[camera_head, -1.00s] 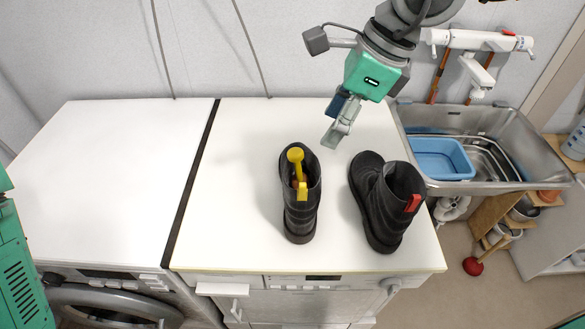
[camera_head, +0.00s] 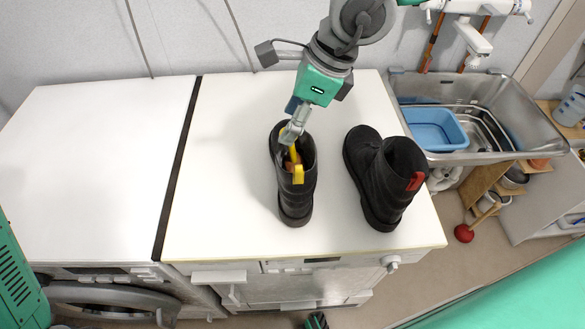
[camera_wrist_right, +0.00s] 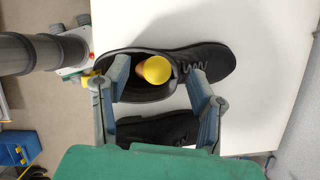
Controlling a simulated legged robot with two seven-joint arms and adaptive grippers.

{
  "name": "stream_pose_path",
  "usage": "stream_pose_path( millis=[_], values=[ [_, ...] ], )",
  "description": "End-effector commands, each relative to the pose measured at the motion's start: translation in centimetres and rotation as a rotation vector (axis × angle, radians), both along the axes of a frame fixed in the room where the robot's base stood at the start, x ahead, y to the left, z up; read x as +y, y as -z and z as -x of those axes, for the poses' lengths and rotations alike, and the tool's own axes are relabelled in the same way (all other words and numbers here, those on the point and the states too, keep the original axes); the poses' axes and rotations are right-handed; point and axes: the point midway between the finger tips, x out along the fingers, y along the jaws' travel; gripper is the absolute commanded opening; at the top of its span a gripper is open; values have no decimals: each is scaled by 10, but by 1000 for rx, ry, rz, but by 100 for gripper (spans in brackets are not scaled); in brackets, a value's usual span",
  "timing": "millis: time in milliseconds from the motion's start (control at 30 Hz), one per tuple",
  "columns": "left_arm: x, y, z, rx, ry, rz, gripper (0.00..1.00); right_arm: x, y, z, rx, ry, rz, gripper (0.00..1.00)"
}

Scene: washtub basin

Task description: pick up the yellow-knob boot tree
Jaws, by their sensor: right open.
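The yellow-knob boot tree (camera_head: 293,153) sits in the left black boot (camera_head: 296,205), which has a yellow pull tab and stands upright on the white top. My right gripper (camera_head: 290,138) is over that boot's opening and partly hides the knob. In the right wrist view, the round yellow knob (camera_wrist_right: 156,69) lies between the two spread fingers of my right gripper (camera_wrist_right: 160,82), with gaps on both sides. The gripper is open and holds nothing. My left gripper is not in view.
A second black boot (camera_head: 380,180) with a red tab stands just to the right. A steel sink (camera_head: 480,158) with a blue basin (camera_head: 433,130) is beyond the right edge. The white top (camera_head: 110,150) left of the dark gap is clear.

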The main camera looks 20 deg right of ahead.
Motion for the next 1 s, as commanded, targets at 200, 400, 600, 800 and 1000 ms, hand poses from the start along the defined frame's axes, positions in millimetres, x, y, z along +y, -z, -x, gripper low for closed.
stream_pose_path(
  millis=[200, 400, 600, 800, 1000],
  values=[
    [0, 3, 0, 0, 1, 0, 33, 9, 32, -2, 4, -2, 4, 51],
    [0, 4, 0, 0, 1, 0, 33, 13, 40, -4, 5, -1, 3, 51],
    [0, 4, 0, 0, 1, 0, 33, 12, 42, -3, 9, -1, 6, 36],
    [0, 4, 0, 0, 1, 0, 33, 12, 43, -1, 14, -2, 6, 0],
    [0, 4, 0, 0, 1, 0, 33, 11, 44, 0, 16, -2, 9, 0]
  ],
)
